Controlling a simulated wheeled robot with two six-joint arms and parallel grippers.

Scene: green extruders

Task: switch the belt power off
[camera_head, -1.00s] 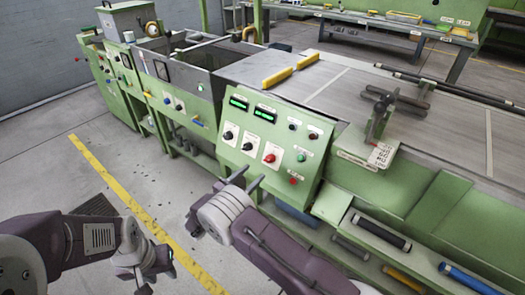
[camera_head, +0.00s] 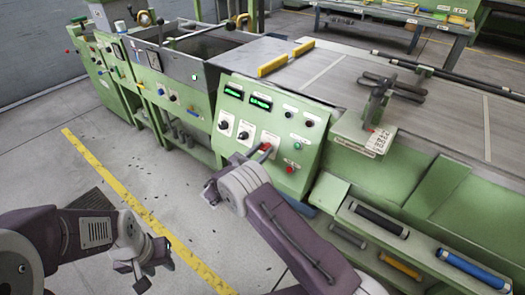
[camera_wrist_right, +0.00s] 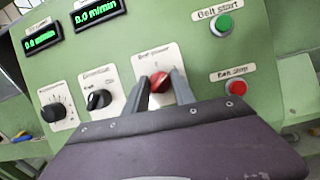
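The green control panel (camera_head: 268,135) carries a red rotary knob on a white plate labelled as belt power; the knob (camera_wrist_right: 160,82) shows in the right wrist view. My right gripper (camera_wrist_right: 161,85) has its two fingers on either side of the knob, with narrow gaps still visible. In the head view my right gripper (camera_head: 260,153) is at the panel and largely covers the knob. My left gripper (camera_head: 157,274) hangs low at the left, empty, with its fingers apart, away from the panel.
A green belt start button (camera_wrist_right: 224,24) and a red belt stop button (camera_wrist_right: 236,88) sit right of the knob. A black knob (camera_wrist_right: 99,100) is close on its left. Two lit displays (camera_head: 247,97) are above. The conveyor belt (camera_head: 330,85) lies behind.

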